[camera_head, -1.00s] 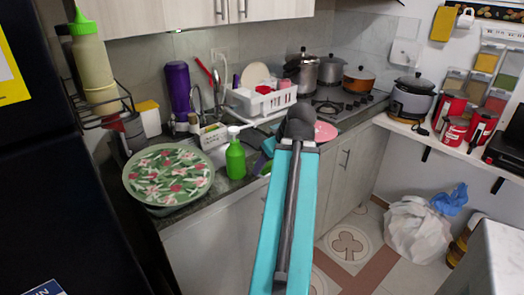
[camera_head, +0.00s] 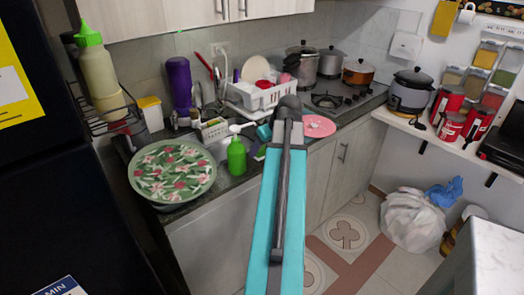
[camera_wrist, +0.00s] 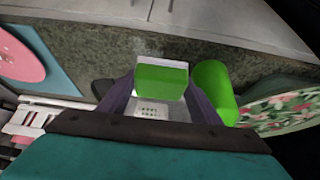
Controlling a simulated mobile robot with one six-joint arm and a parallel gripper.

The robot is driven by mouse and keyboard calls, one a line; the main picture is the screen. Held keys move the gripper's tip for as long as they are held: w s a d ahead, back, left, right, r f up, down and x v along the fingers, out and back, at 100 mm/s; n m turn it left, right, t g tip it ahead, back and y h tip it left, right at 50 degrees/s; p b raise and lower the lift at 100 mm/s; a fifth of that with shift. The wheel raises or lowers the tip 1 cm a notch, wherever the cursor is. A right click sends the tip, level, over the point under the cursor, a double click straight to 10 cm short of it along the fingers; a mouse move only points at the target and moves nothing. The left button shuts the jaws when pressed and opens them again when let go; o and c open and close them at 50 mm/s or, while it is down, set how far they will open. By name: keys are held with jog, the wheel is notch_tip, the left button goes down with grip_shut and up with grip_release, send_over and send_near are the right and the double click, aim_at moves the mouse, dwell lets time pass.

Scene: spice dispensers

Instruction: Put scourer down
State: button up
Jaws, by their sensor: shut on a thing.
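The scourer (camera_wrist: 162,79), a block with a green face and a whitish edge, sits between the two fingers of my gripper (camera_wrist: 160,98) in the wrist view. The gripper is shut on it. Below the scourer in that view is a pale grey area with small holes. The grey counter (camera_wrist: 75,65) lies beyond it. In the head view my arm hides most of the gripper and I cannot make out the scourer. I cannot tell whether the scourer touches anything below.
A green soap bottle (camera_head: 236,156) stands close by; it also shows right of the gripper in the wrist view (camera_wrist: 213,88). A flowered tray (camera_head: 172,172) is at left. A white dish rack (camera_head: 265,95) is behind, and a pink plate (camera_head: 318,126) is at right.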

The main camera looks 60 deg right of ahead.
aim_at(262, 152)
jog(key=shift+w+d+f, duration=0.1)
jog(key=shift+w+d, duration=0.65)
jog(key=shift+d, duration=0.1)
jog(key=shift+f+p, duration=0.65)
jog(key=shift+f, duration=1.1)
jog(key=shift+f, duration=0.15)
jog(key=o, duration=1)
jog(key=b+v, duration=0.1)
jog(key=v, duration=1.1)
jog(key=shift+b, duration=0.35)
